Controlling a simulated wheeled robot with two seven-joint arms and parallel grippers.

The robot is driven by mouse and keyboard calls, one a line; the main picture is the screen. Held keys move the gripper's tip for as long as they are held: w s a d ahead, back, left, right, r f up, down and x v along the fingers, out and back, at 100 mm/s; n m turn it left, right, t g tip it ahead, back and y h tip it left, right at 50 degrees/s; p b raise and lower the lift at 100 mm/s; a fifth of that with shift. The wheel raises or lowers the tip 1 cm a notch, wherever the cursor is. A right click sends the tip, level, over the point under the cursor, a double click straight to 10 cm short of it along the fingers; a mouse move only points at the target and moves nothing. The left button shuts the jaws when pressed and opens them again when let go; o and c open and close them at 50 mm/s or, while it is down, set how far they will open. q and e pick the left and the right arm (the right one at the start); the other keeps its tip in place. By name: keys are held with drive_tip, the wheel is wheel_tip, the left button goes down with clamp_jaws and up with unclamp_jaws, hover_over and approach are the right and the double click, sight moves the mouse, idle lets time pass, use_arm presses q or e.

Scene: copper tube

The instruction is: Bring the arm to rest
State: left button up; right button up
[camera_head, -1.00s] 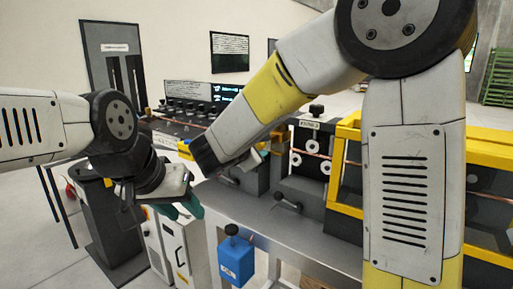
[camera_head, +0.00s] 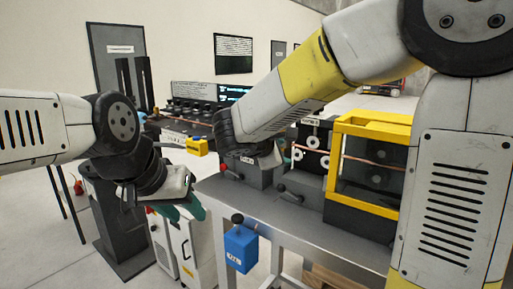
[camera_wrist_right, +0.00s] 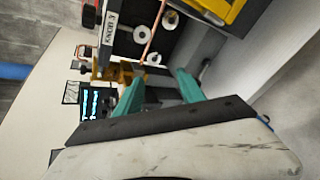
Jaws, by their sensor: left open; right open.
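My left gripper (camera_head: 184,209) hangs at the lower left in the head view, its teal fingers partly hidden by its own wrist. It is in front of the bench and holds nothing that I can see.
The grey bench (camera_head: 300,232) carries a yellow-framed machine (camera_head: 374,122) and a black roller unit (camera_head: 309,158). A blue box (camera_head: 240,249) hangs at its front. A white cabinet (camera_head: 171,247) stands at lower left.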

drive_tip(key=s+d+f+m+g+y, duration=0.1)
drive_tip(key=s+d+f+m+g, duration=0.15)
drive_tip(key=s+d+m, duration=0.3)
drive_tip(key=s+d+f+m+g+y, duration=0.1)
drive_tip(key=s+d+f+m+g, duration=0.2)
drive_tip(key=s+d, duration=0.35)
drive_tip(key=s+a+r+m+y, duration=0.1)
drive_tip(key=s+a+m+y, duration=0.3)
drive_tip(key=s+m, duration=0.5)
drive_tip(key=shift+s+r+m+y, duration=0.2)
drive_tip(key=shift+s+m+y, duration=0.25)
drive_tip(key=shift+y, duration=0.75)
drive_tip(key=shift+s+t, duration=0.1)
drive_tip(key=shift+t, duration=0.15)
